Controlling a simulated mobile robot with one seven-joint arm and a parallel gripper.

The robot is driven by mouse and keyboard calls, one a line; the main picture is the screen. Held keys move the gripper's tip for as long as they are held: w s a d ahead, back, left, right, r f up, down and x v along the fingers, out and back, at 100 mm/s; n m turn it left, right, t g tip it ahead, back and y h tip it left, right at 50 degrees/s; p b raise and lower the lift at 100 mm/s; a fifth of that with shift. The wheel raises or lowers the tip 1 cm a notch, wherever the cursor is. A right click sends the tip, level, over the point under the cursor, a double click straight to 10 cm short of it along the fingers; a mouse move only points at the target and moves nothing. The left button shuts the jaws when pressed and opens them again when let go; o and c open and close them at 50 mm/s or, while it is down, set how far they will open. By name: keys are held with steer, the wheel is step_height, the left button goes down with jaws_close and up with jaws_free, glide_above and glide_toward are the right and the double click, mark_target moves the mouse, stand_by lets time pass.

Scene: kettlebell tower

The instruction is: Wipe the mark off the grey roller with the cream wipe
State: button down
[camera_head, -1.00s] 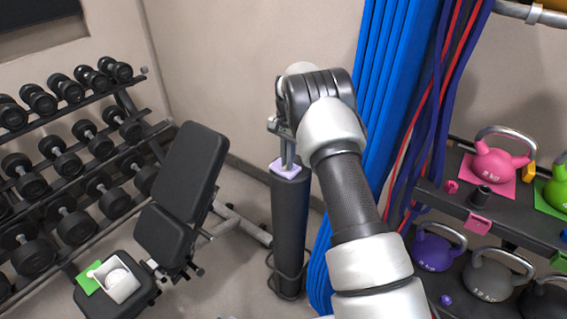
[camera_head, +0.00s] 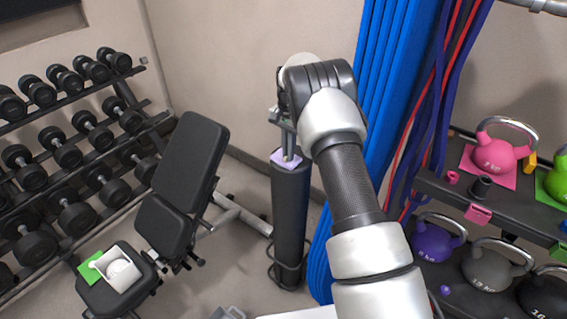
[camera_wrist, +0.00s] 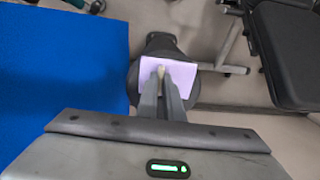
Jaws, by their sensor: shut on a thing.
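My gripper (camera_wrist: 162,76) points down over a lilac square (camera_wrist: 185,72) on top of a tall dark upright cylinder. In the wrist view its fingers are close together on a small cream thing (camera_wrist: 160,71), apparently the cream wipe. In the head view my gripper (camera_head: 288,156) is partly hidden by my wrist, just above the lilac square (camera_head: 280,160). I cannot tell whether the cream thing touches the square. The dark cylinder (camera_head: 290,215) stands on the floor. I cannot make out a mark, nor be sure which thing is the grey roller.
Blue hanging strips (camera_head: 375,130) stand close right of the cylinder. A black bench (camera_head: 190,155) stands left, with a white box (camera_head: 118,270) and green square on its seat. A shelf (camera_head: 440,185) at right holds kettlebells, a small dark cylinder (camera_head: 481,187) and small pink pieces.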

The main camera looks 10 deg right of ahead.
steer(key=shift+f, duration=0.3)
steer(key=shift+s+a+b, duration=0.35)
steer(key=shift+s+a, duration=0.75)
steer(key=shift+a, duration=0.1)
steer(key=shift+d, duration=0.1)
steer(key=shift+w+d+f, duration=0.1)
steer(key=shift+w+d, duration=0.85)
steer(key=shift+d, duration=0.15)
steer(key=shift+f, duration=0.1)
